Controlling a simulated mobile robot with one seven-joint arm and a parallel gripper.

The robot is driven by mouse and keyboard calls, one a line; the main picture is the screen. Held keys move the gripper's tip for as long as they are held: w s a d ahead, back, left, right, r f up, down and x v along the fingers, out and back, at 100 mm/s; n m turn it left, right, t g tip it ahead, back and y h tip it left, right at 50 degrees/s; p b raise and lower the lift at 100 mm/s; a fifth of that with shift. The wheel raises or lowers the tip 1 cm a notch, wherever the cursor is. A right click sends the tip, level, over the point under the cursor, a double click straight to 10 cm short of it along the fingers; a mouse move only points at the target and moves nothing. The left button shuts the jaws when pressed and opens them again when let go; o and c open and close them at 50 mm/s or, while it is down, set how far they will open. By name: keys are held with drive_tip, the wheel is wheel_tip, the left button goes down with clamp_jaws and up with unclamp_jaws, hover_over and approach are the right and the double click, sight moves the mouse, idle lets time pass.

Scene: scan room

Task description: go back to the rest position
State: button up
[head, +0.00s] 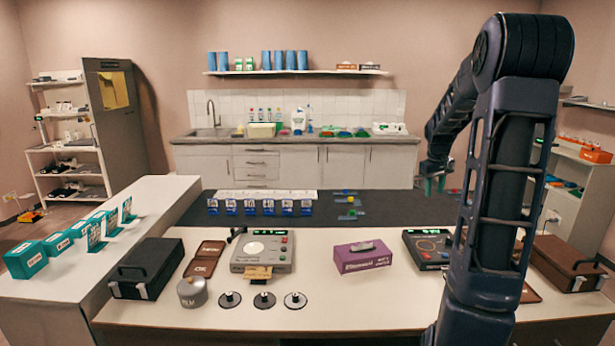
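My arm rises at the right of the head view and bends over the table. My gripper (434,186) hangs from its far end, pointing down above the dark mat (390,206). Its two greenish fingertips look apart, with nothing visible between them. It is small in the view, and I cannot tell its height above the mat.
The white table (400,315) holds a grey device (263,250), a purple box (362,258), a black case (146,268), a metal canister (192,292) and a brown case (568,262). Several blue holders (268,207) stand on the mat. Teal boxes (25,260) are left.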

drive_tip(key=s+a+r+m+t, duration=0.1)
drive_tip(key=s+a+r, duration=0.3)
drive_tip(key=s+a, duration=0.3)
drive_tip(key=s+a+r+t, duration=0.1)
drive_tip(key=s+a+r, duration=0.25)
drive_tip(key=s, duration=0.55)
drive_tip(key=s+a+f+m, duration=0.1)
drive_tip(key=s+a, duration=0.2)
drive_tip(key=s, duration=0.5)
drive_tip(key=s+a+f+t+y, duration=0.1)
drive_tip(key=s+a, duration=0.2)
drive_tip(key=s, duration=0.4)
drive_tip(key=shift+s+f+m, duration=0.25)
drive_tip(key=shift+s+m, duration=0.15)
drive_tip(key=shift+a, duration=0.1)
drive_tip(key=shift+c, duration=0.3)
